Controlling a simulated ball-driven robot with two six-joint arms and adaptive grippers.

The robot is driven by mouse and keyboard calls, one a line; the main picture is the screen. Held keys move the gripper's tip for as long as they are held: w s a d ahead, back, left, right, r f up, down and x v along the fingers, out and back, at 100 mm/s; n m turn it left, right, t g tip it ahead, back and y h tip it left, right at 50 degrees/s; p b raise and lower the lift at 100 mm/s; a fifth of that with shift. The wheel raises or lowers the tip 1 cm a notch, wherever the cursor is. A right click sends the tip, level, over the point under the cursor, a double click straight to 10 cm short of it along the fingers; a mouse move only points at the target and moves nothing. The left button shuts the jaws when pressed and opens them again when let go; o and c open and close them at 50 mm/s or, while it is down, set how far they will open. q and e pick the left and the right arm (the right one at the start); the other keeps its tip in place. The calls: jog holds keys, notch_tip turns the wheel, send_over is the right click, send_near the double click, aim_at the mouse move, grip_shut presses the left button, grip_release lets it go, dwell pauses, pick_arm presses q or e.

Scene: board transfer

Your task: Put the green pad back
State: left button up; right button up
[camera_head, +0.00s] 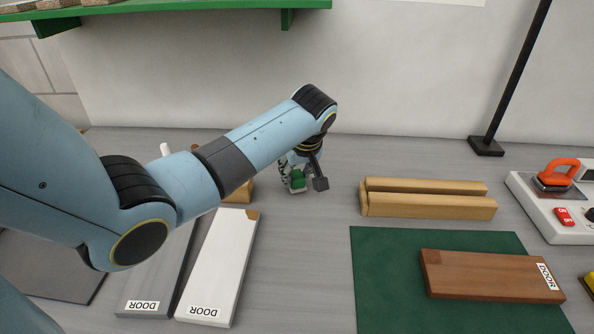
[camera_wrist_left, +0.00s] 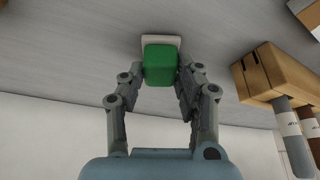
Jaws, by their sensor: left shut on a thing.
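The green pad (camera_head: 297,180) is a small green block with a pale white layer on its far side. In the left wrist view the green pad (camera_wrist_left: 160,65) sits between the fingertips. My left gripper (camera_head: 304,176) is shut on it, and the fingers also show in the left wrist view (camera_wrist_left: 160,78). The pad is low over the grey table, near the back. I cannot tell whether it touches the table. My right gripper is in neither view.
A green mat (camera_head: 385,290) bears a brown board (camera_head: 490,275). Wooden rails (camera_head: 425,208) lie behind it. White (camera_head: 220,255) and grey (camera_head: 150,275) boards lie at left. A wooden tool block (camera_wrist_left: 275,72) stands nearby. A device with an orange handle (camera_head: 560,170) is at right.

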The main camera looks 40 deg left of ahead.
pick_arm(q)
jog(key=shift+f, duration=0.15)
jog(key=o, duration=1)
jog(key=v, duration=1.2)
